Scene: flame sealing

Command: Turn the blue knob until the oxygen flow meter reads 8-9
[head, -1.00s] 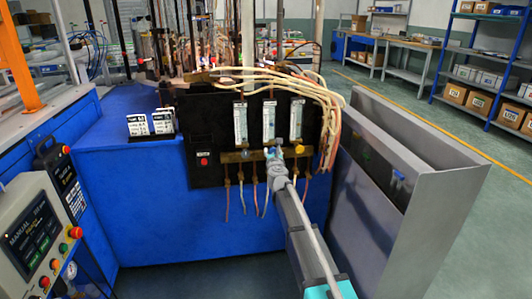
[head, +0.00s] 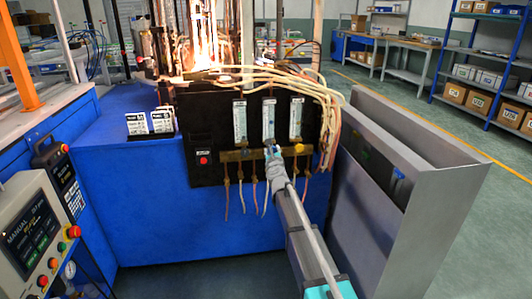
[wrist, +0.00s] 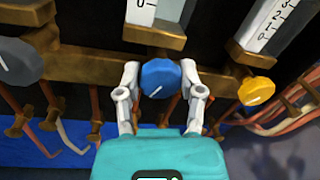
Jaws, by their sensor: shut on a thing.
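The blue knob (wrist: 160,78) sits between the two fingers of my gripper (wrist: 160,88) in the wrist view, and the fingers are shut on it. A white line on the knob points up and to the right. The knob is mostly hidden behind my gripper (head: 274,153) in the head view. Above it stands the middle flow meter (head: 268,120), a clear upright tube with a scale. Its lower end (wrist: 155,12) shows a "0" mark in the wrist view. Its reading is too small to make out.
A grey knob (wrist: 17,62) is at the left and a yellow knob (wrist: 256,91) at the right on the same brass bar (wrist: 85,65). Other flow meters (head: 240,122) flank the middle one. A grey metal bin (head: 400,215) stands right of my arm. Hoses hang below the bar.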

